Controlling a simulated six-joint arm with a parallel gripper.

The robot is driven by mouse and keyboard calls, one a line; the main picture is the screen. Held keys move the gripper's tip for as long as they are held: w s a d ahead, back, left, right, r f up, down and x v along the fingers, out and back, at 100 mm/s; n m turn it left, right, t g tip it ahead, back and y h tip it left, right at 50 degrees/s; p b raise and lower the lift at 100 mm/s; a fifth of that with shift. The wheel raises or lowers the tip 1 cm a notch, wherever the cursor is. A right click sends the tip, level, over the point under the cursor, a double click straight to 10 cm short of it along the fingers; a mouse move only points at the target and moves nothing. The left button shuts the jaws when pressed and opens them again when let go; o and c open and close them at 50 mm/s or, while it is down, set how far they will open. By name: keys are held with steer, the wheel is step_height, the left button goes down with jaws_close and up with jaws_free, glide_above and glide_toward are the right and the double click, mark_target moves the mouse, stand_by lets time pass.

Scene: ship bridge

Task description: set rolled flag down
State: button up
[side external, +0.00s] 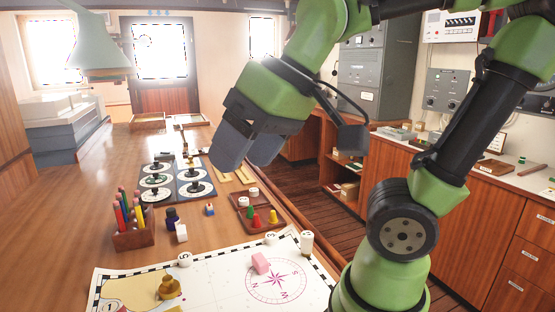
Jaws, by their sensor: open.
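My gripper (247,155) is open and hangs above the table, tilted down to the left, with nothing seen between its two grey fingers. I cannot pick out a rolled flag for certain. A small blue and white piece (210,209) lies on the table below the gripper, too small to make out. A pink block (261,262) lies on the chart, apart from the gripper. The fingers hide part of the table behind them.
The white chart (215,272) at the front bears a brass piece (169,287) and white numbered markers (185,260). A pencil holder (133,236), ink bottle (172,217), board of round dials (190,176) and a brown tray (240,219) with coloured pegs crowd the table. The left side is clear.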

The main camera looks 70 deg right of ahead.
steer(key=s, duration=0.1)
steer(key=s+m, duration=0.1)
steer(key=s+t, duration=0.1)
steer(key=shift+d+f+m, duration=0.3)
steer(key=shift+d+f, duration=0.05)
steer(key=shift+f, duration=0.05)
steer(key=shift+o, duration=0.4)
steer(key=shift+s+d+f+m, duration=0.1)
steer(key=shift+s+f+m, duration=0.1)
steer(key=shift+s+m, duration=0.1)
